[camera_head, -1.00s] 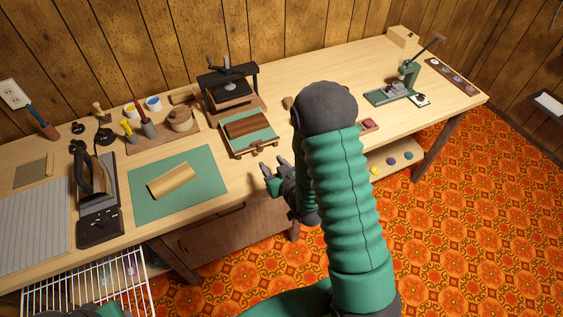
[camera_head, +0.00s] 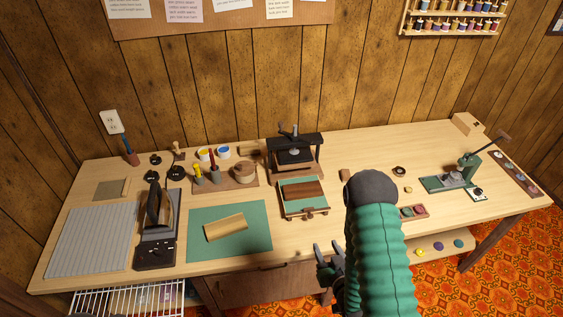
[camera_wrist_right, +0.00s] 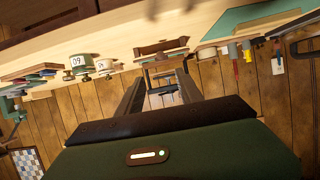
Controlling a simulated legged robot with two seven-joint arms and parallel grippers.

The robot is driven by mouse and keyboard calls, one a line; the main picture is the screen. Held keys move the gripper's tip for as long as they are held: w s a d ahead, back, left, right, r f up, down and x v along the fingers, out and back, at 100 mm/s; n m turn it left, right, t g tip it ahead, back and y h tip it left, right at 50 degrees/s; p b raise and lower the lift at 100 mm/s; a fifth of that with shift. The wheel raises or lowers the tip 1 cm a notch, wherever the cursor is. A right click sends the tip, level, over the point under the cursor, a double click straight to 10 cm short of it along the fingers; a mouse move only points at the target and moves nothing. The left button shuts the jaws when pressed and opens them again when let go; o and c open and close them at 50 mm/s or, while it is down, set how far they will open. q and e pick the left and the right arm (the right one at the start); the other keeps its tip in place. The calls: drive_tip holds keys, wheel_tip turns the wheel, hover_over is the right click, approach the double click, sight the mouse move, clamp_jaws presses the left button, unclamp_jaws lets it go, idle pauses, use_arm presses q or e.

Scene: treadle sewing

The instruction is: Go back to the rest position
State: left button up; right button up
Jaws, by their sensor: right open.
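My right arm rises from the bottom of the head view in a green sleeve with a dark grey joint. My right gripper (camera_head: 327,254) is in front of the table's front edge, left of that arm, with its jaws apart and nothing between them. In the right wrist view its two dark fingers (camera_wrist_right: 162,95) stand apart and empty, and the scene there is upside down. My left gripper does not show in the head view.
The wooden workbench (camera_head: 160,262) carries a green mat (camera_head: 255,243) with a tan folded piece (camera_head: 226,227), an iron (camera_head: 158,207), a screw press (camera_head: 292,150), a framed tray (camera_head: 303,197) and a green hand press (camera_head: 460,174). A white wire rack (camera_head: 128,300) is below left.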

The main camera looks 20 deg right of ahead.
drive_tip(key=w+a+r+n+g+y, duration=0.2)
drive_tip(key=a+r+g, duration=0.1)
drive_tip(key=a+g, duration=0.25)
drive_tip(key=s+a+r+g+y, duration=0.1)
drive_tip(key=s+a+r+g, duration=0.4)
drive_tip(key=s, duration=0.5)
wheel_tip(320, 180, up, 2)
drive_tip(key=shift+a+r+n, duration=0.2)
drive_tip(key=shift+a+n, duration=0.2)
drive_tip(key=shift+a, duration=0.75)
